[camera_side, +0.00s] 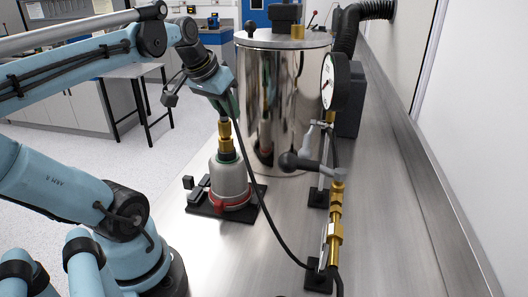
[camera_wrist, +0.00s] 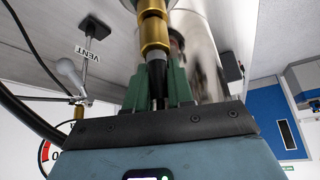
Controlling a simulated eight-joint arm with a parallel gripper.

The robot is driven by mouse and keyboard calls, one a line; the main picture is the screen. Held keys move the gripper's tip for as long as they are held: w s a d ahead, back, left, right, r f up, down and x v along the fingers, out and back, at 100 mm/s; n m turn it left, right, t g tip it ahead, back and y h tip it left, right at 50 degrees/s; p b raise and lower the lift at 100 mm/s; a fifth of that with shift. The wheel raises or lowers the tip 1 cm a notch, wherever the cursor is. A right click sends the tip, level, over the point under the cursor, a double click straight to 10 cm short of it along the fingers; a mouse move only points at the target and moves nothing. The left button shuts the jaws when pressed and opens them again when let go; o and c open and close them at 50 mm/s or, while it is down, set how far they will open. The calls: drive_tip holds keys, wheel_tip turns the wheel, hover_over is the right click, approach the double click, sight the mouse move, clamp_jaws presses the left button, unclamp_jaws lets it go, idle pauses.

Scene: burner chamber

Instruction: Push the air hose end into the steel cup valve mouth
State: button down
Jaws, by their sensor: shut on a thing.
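The steel cup (camera_side: 229,182) stands upright on a black base, with a red band low down and a dark green neck. Brass fittings (camera_side: 225,136) stand in line above its neck; they also show in the wrist view (camera_wrist: 153,32). My gripper (camera_side: 226,108) is above the cup, its green fingers (camera_wrist: 158,85) shut on the black air hose end (camera_wrist: 156,74). The hose end meets the brass in line. I cannot tell where hose fitting and valve mouth part, or how deep the end sits. The hose (camera_side: 251,190) hangs from my gripper toward the lower right.
A polished steel cylinder (camera_side: 270,110) stands close behind the cup. To the right are a pressure gauge (camera_side: 328,82), a grey-handled valve (camera_side: 300,161) and brass pipe fittings (camera_side: 335,225) on stands. The metal bench (camera_side: 400,235) is clear at the right front.

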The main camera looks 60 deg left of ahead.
drive_tip(key=shift+f, duration=0.4)
drive_tip(key=c, duration=0.9)
unclamp_jaws()
drive_tip(key=shift+r, duration=0.1)
drive_tip(key=v, duration=1.2)
drive_tip(key=w+d+f+m+h, duration=0.1)
drive_tip(key=w+d+f, duration=0.3)
drive_tip(key=f, duration=0.5)
drive_tip(key=w+d+f+m+t+h, duration=0.1)
drive_tip(key=w+d+f+m, duration=0.2)
drive_tip(key=d+f, duration=0.6)
drive_tip(key=shift+w+d+f+t, duration=0.3)
drive_tip(key=shift+w+f, duration=0.3)
